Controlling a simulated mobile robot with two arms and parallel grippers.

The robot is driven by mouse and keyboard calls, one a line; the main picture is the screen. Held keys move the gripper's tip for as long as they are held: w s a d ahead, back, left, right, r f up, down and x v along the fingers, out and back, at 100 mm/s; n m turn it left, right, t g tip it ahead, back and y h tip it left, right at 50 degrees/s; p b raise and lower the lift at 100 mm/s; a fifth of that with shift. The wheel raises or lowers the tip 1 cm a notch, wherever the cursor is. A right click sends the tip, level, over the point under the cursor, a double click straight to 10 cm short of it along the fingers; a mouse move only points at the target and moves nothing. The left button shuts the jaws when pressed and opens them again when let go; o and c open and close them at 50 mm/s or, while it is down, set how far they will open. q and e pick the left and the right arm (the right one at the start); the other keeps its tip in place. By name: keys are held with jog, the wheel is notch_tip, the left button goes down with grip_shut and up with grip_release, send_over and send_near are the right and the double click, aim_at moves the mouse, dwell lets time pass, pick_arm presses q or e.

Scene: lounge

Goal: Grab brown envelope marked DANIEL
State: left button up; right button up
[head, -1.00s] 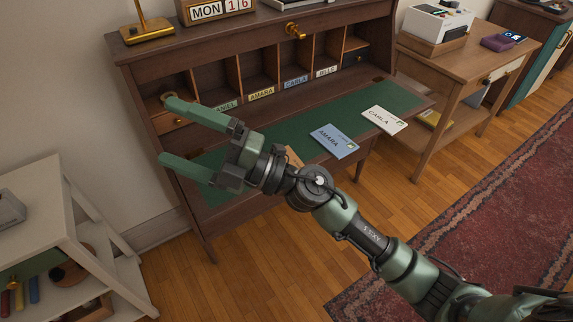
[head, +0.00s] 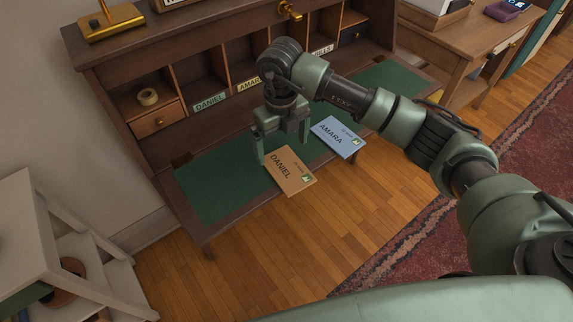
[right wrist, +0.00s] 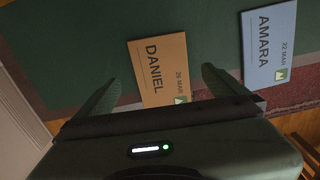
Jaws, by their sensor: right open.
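The brown envelope marked DANIEL (head: 290,171) lies on the green desk mat, its near end reaching over the desk's front edge. In the right wrist view the DANIEL envelope (right wrist: 158,66) shows between my finger tips, a little ahead of them. My right gripper (head: 281,147) points down with its fingers apart, just behind the envelope in the head view. It is open and empty; in the right wrist view the gripper (right wrist: 160,88) has nothing between its fingers that it touches clearly. My left gripper is not in view.
A blue envelope marked AMARA (head: 336,137) lies right of the DANIEL envelope. Cubbyholes with name labels, such as the DANIEL label (head: 209,102), stand behind the green mat (head: 222,187). The mat's left part is clear.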

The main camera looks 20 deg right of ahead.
aim_at(283, 163)
jog(key=shift+s+f, duration=0.1)
jog(key=shift+f, duration=0.5)
notch_tip(283, 163, down, 3)
jog(key=shift+d+r+p, duration=0.1)
jog(key=shift+p, duration=0.3)
jog(key=shift+f, duration=0.6)
jog(key=c, duration=1.3)
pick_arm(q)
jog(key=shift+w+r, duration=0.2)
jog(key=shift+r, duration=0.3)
pick_arm(e)
jog(key=shift+r, duration=0.15)
